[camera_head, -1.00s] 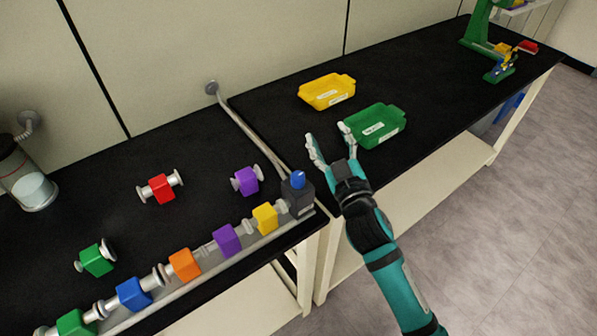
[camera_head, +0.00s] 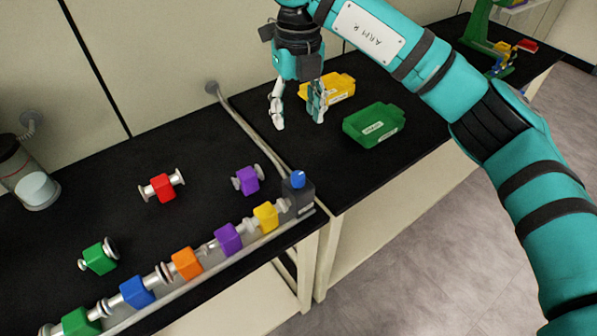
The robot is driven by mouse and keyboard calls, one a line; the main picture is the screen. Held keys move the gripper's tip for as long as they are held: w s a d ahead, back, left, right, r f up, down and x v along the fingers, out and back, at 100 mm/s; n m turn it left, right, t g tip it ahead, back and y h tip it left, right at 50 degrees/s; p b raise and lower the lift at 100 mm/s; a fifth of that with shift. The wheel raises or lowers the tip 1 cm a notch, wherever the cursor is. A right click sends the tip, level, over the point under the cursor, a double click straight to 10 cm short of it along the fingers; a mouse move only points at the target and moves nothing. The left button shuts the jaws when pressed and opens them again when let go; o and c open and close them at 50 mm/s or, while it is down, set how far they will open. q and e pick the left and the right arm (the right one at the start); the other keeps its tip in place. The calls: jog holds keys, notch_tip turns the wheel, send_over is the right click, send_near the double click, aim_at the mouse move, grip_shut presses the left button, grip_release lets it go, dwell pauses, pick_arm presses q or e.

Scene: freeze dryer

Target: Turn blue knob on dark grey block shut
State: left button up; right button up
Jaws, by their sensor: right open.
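The dark grey block (camera_head: 299,198) stands at the right end of the row of coloured blocks, near the bench's front corner. The blue knob (camera_head: 298,179) sits on top of it. My right gripper (camera_head: 298,115) points down with its fingers apart and empty. In the picture it is above the block and knob, over the black bench and in front of the yellow tray; it is apart from the knob. My left gripper is not in view.
A metal pipe (camera_head: 243,125) runs from the wall to the block. A yellow tray (camera_head: 338,89) and green tray (camera_head: 374,125) lie on the right bench. A purple block (camera_head: 248,180), red block (camera_head: 161,187) and green block (camera_head: 99,259) lie loose on the left bench.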

aim_at(298, 175)
notch_tip(298, 175, down, 16)
jog(key=p, duration=0.4)
jog(key=shift+d, duration=0.1)
jog(key=shift+f, duration=0.65)
